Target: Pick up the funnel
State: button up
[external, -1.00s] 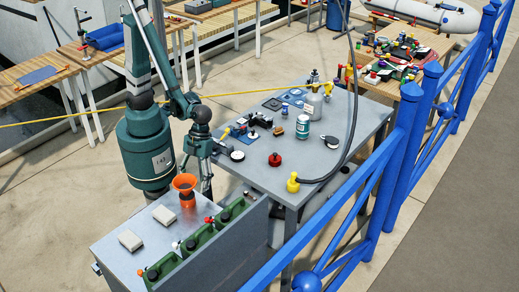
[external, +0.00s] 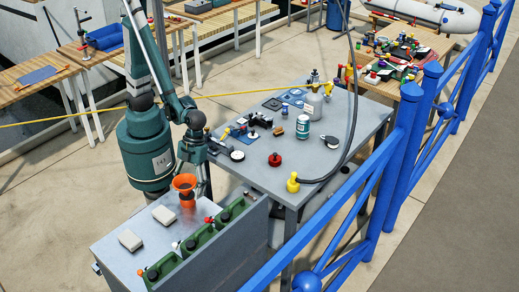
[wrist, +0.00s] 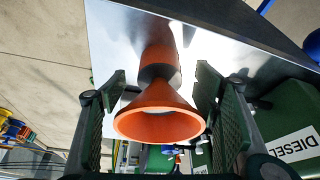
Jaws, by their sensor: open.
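The orange funnel (external: 185,183) stands upright near the back edge of the grey bench, its wide mouth up. In the wrist view the funnel (wrist: 160,117) fills the middle, with a dark band round its narrower part. My gripper (external: 190,172) is right at the funnel in the external view. In the wrist view my gripper (wrist: 160,84) is open, with one finger on each side of the funnel. Gaps show between the funnel and both fingers, so it is not gripped.
Green jerrycans (external: 197,238) stand in a row to the right of the funnel; one marked DIESEL (wrist: 292,145) is close to the right finger. Two pale blocks, one nearer (external: 130,240) and one farther (external: 164,214), lie on the bench (external: 118,262). A cluttered grey table (external: 260,170) is behind.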

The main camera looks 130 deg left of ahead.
jog(key=shift+d+f, duration=0.1)
jog(key=shift+d, duration=0.25)
jog(key=shift+w+d+f+b, duration=0.15)
jog(key=shift+f+b, duration=0.15)
jog(key=shift+f, duration=0.15)
jog(key=shift+c, duration=0.3)
jog(key=c, duration=0.8)
